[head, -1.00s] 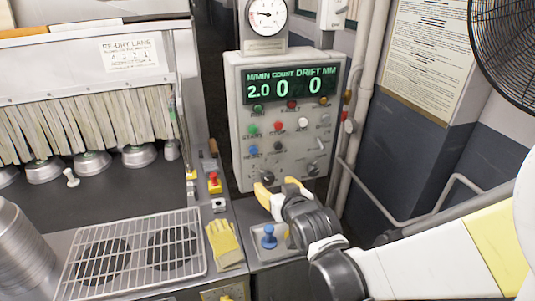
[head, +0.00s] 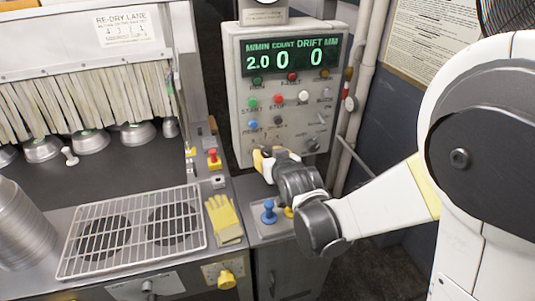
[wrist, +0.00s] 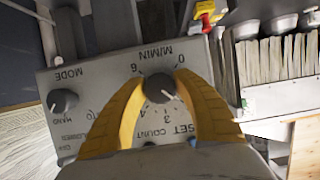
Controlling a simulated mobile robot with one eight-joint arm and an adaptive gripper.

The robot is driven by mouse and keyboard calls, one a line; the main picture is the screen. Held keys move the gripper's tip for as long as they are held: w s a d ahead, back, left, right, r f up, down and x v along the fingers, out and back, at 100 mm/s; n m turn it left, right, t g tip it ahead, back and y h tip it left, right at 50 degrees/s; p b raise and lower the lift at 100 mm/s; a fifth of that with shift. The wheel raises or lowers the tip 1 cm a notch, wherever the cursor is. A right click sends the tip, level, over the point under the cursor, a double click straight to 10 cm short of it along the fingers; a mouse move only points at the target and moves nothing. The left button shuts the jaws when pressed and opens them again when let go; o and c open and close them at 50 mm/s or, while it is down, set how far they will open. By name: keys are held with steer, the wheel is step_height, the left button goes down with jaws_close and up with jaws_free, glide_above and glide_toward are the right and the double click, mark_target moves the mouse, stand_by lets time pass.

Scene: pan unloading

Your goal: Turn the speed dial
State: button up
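The speed dial (wrist: 161,88), a dark round knob with a pale pointer, sits under the M/MIN label on the grey control panel (head: 240,85). In the wrist view my gripper (wrist: 159,74) has its two curved yellow fingers on either side of the dial. A gap shows at the left finger; the right finger is very near the knob, and I cannot tell if it touches. In the head view my gripper (head: 268,153) is at the panel's lower left corner and mostly hides the dial. The green display (head: 290,57) reads 2.0 M/MIN, count 0, drift 0.
A MODE knob (wrist: 63,101) sits beside the dial. Several coloured buttons are above, including a red one (head: 278,102). A red emergency button (head: 213,158) stands to the left.

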stand_by(0.4)
steer(key=n+t+h+b, duration=0.1)
steer(key=n+h+b, duration=0.1)
steer(key=n+b, duration=0.1)
steer(key=shift+f+n+h, duration=0.15)
steer(key=shift+n+h, duration=0.25)
steer(key=shift+n, duration=0.2)
steer(key=n+t+h+b, duration=0.1)
steer(key=n+b, duration=0.1)
steer(key=n, duration=0.1)
steer(key=shift+h+b, duration=0.3)
steer(key=shift+b, duration=0.1)
steer(key=shift+d+n+t+h+b, duration=0.1)
steer(key=shift+n+t+h+b, duration=0.4)
steer(key=shift+n+b, duration=0.5)
steer(key=o, duration=1.2)
steer(key=shift+r, duration=0.2)
steer(key=s+a+r, duration=0.1)
steer(key=s, duration=1.1)
steer(key=shift+r, duration=0.4)
